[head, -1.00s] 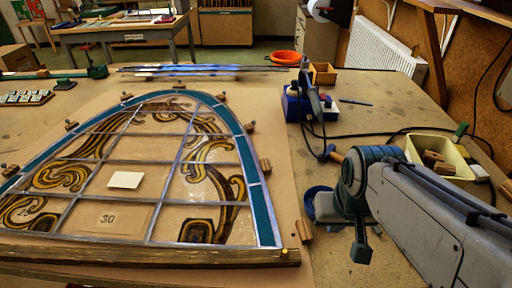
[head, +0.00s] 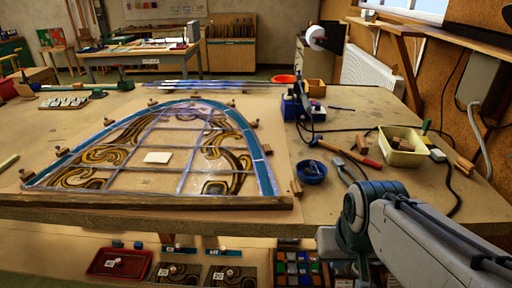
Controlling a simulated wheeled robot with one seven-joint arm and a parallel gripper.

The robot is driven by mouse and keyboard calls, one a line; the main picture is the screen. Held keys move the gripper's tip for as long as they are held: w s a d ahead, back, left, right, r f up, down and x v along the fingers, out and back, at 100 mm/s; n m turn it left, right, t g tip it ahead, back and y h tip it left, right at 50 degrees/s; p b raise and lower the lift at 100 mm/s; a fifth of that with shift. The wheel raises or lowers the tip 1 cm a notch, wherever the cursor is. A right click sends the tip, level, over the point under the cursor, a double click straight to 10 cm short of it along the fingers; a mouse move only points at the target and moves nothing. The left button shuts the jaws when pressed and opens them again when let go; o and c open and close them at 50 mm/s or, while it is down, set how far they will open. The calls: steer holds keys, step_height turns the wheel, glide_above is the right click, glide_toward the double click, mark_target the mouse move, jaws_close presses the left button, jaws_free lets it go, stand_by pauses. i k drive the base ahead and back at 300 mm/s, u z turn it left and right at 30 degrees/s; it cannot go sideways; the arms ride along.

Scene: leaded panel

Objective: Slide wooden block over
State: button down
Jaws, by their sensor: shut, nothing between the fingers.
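Several small wooden blocks stand around the arched leaded panel (head: 190,150). One wooden block (head: 296,188) is by the panel's front right corner, close to the end of the long wooden batten (head: 150,201). Another wooden block (head: 266,149) is along the right edge, and one more (head: 254,124) is farther back. The frames do not show which block is meant. My gripper (head: 366,268) is at the lower right, in front of the bench edge, apart from the blocks. It looks shut and empty; its fingertips are partly hidden by my arm.
A blue bowl (head: 311,172), a hammer (head: 350,155) and a cream tub (head: 402,146) of wooden pieces lie right of the panel. Cables cross the bench there. Below the front edge are a red tray (head: 119,263) and numbered dark pieces (head: 178,274).

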mark_target(267, 148)
steer(key=u, duration=0.35)
steer(key=i, duration=1)
